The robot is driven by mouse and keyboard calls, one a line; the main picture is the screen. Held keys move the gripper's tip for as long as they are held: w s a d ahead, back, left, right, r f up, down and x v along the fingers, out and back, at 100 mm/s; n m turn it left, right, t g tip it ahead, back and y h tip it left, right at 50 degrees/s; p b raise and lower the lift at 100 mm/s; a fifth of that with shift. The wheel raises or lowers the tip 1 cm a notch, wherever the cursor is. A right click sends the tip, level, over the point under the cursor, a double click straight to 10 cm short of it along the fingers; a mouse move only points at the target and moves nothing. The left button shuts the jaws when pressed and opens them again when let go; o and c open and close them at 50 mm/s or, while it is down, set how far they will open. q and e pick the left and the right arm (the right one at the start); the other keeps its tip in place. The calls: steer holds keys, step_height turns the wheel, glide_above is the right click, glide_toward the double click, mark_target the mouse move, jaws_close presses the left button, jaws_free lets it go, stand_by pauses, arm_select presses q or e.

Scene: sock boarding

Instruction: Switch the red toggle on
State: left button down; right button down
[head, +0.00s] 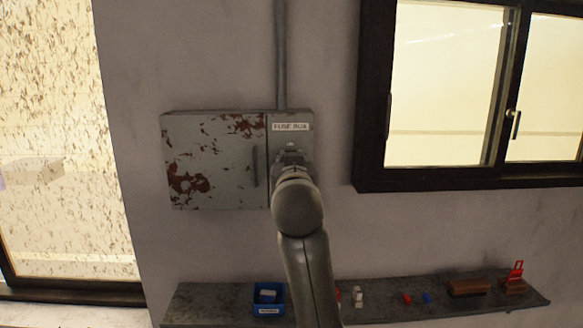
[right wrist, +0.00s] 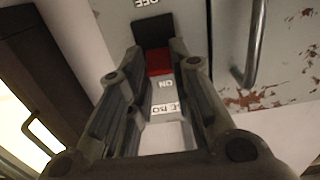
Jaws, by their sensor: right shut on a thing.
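The fuse box (head: 215,150) is a grey metal cabinet with peeling paint on the wall. My right gripper (head: 290,158) is at the narrow panel on its right side, and my arm hides the toggle in the head view. In the right wrist view, which is upside down, the red toggle (right wrist: 159,62) shows between the fingers of my right gripper (right wrist: 158,50). The fingers are shut on it. The red part lies at the end of the black slot (right wrist: 153,34) nearer the ON label (right wrist: 165,84), away from the OFF label. My left gripper is not in view.
The cabinet door handle (head: 255,166) is left of my gripper; it is also close by in the right wrist view (right wrist: 250,45). A shelf (head: 215,300) below holds a blue bin (head: 268,312) and small items. A dark-framed window (head: 372,120) is to the right.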

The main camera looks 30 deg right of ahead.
steer(key=shift+r+g, duration=0.25)
steer(key=shift+g, duration=0.05)
steer(key=shift+w+y, duration=0.1)
steer(key=shift+y, duration=0.2)
steer(key=c, duration=1.3)
jaws_free()
steer(key=v, duration=1.2)
